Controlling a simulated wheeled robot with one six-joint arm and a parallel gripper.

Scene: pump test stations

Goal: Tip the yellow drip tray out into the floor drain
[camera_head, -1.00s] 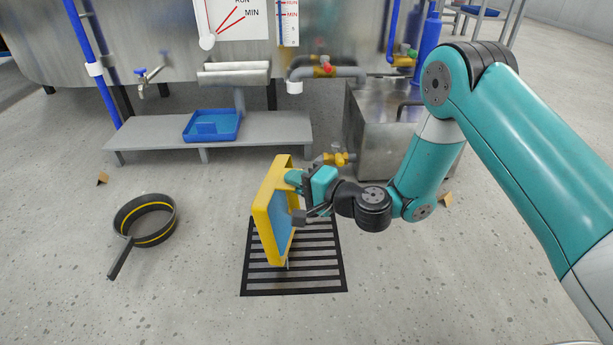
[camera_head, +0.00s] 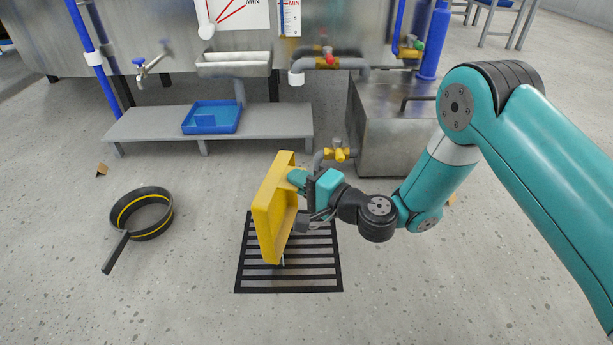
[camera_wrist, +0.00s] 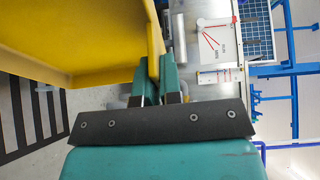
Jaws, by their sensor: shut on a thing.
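The yellow drip tray (camera_head: 268,210) is held tipped steeply on its side above the floor drain (camera_head: 315,272), a black slatted grate. No blue shows in the part of its inside that I see. A short pale streak shows under its lower corner; I cannot tell whether it is liquid. My gripper (camera_head: 298,180) is shut on the tray's rim at its upper right. In the wrist view the fingers (camera_wrist: 165,80) pinch the rim of the tray (camera_wrist: 85,35), whose bare yellow surface fills the upper left. Dark grate bars (camera_wrist: 18,120) show below it.
A black round pan with a handle (camera_head: 140,232) lies on the floor at left. A grey low bench (camera_head: 265,132) holds a blue tray (camera_head: 212,118). A steel box (camera_head: 388,150) and yellow-handled valve (camera_head: 338,153) stand behind the drain. The floor in front is clear.

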